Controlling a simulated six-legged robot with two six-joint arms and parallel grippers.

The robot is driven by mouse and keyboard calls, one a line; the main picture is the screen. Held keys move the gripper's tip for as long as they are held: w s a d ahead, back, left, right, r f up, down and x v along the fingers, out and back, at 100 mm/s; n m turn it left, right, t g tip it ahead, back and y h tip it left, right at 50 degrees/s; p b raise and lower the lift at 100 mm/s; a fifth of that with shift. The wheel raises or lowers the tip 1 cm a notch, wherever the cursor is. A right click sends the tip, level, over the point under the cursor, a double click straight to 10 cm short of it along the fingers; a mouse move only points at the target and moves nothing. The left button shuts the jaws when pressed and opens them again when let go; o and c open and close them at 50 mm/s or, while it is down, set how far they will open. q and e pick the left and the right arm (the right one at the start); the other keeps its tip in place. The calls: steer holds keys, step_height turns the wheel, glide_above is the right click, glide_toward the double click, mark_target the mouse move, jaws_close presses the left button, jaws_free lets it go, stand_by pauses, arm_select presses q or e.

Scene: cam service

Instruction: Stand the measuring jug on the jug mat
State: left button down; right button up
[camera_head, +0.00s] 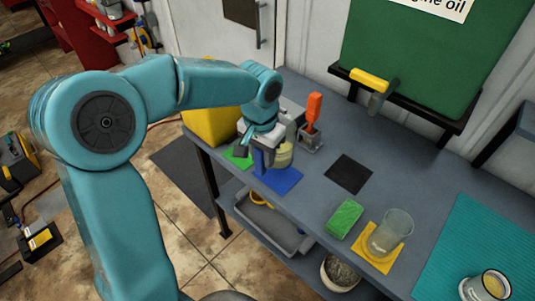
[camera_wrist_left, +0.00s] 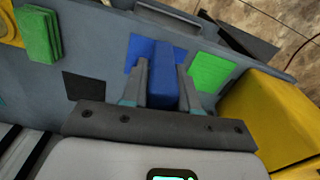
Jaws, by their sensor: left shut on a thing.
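A clear, jug-like glass vessel (camera_head: 391,230), likely the measuring jug, stands upright on a yellow mat (camera_head: 373,260) at the right of the bench. My left gripper (camera_head: 262,145) is shut on a blue block-like thing (camera_wrist_left: 162,88) over the blue mat (camera_head: 288,183). The blue mat also shows in the wrist view (camera_wrist_left: 138,52). I cannot tell whether the held thing touches the mat. A pale yellow jar-like thing (camera_head: 284,156) is close beside my left gripper, partly hidden. Which mat is the jug mat is not clear. My right gripper is out of view.
A small holder (camera_head: 311,139) with an orange-handled tool stands behind my gripper. A teal mat (camera_head: 450,262) carries another glass (camera_head: 486,287).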

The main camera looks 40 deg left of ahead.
mark_target(264, 170)
arm_select(q)
steer(key=shift+w+d, duration=0.1)
steer(key=shift+w, duration=0.05)
steer(key=shift+f, duration=0.1)
steer(key=shift+f+b, duration=0.55)
steer(key=shift+b, duration=0.05)
step_height(264, 170, down, 3)
steer(key=b, duration=0.2)
steer(key=shift+f+b, duration=0.2)
steer(key=shift+b, duration=0.2)
steer(key=shift+f+b, duration=0.4)
steer(key=shift+f, duration=0.1)
steer(key=shift+f+b, duration=0.5)
steer(key=shift+f, duration=0.15)
stand_by(0.5)
